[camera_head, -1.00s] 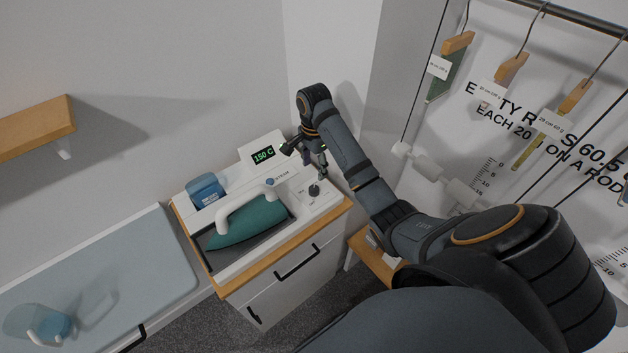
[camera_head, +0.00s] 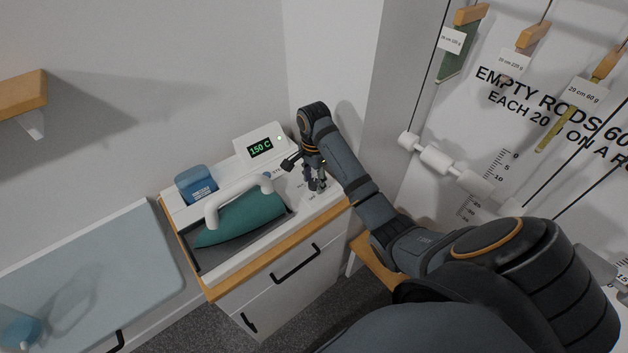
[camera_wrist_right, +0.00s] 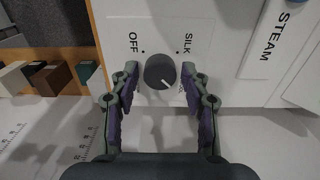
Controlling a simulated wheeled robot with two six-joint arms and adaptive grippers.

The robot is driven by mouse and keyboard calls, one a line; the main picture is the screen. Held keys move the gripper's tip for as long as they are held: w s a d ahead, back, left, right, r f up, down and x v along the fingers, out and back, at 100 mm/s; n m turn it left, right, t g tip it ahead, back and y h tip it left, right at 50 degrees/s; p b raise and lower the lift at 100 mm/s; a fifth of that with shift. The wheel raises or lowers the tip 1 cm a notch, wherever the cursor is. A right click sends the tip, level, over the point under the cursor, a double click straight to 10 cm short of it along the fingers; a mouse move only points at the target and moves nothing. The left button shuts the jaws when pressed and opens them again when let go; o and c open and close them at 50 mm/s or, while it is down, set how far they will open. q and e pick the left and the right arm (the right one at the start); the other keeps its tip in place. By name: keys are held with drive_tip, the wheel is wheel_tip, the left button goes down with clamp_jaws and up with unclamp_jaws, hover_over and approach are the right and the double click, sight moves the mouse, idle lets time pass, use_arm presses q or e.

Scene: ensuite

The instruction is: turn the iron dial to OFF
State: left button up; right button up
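The iron dial (camera_wrist_right: 160,71) is a dark round knob on a white panel in the right wrist view. Its white mark points to the lower right, away from the OFF label at upper left; SILK is at upper right, and a further label is mostly hidden by a finger. My right gripper (camera_wrist_right: 160,74) is open, one finger on each side of the dial, with gaps showing. In the head view my right gripper (camera_head: 316,184) points down over the station's right end and hides the dial. The teal iron (camera_head: 240,218) lies in its tray. My left gripper is not in view.
The display (camera_head: 260,148) reads 150 C. A blue water tank (camera_head: 196,186) stands behind the iron. A pale ironing board (camera_head: 100,270) is at left, a wooden shelf (camera_head: 22,96) above it. Hanging rods and a white wall chart are at right.

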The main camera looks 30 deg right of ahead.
drive_tip(key=c, duration=0.8)
drive_tip(key=shift+r+n+p, duration=0.15)
drive_tip(key=shift+n+p, duration=0.15)
drive_tip(key=shift+p, duration=0.25)
drive_tip(key=n+p, duration=0.7)
drive_tip(key=p, duration=0.2)
drive_tip(key=shift+r+p, duration=0.15)
drive_tip(key=shift+p, duration=0.15)
drive_tip(key=n+p, duration=0.2)
drive_tip(key=shift+n, duration=0.4)
drive_tip(key=shift+n+p, duration=0.55)
drive_tip(key=shift+n, duration=0.35)
drive_tip(key=shift+f+n, duration=0.25)
drive_tip(key=shift+n, duration=0.65)
drive_tip(key=n, duration=0.2)
drive_tip(key=shift+n+p, duration=0.3)
drive_tip(key=n, duration=0.3)
drive_tip(key=shift+n, duration=0.4)
drive_tip(key=n, duration=0.3)
drive_tip(key=shift+n, duration=0.3)
drive_tip(key=n, duration=1.1)
drive_tip(key=shift+n, duration=0.4)
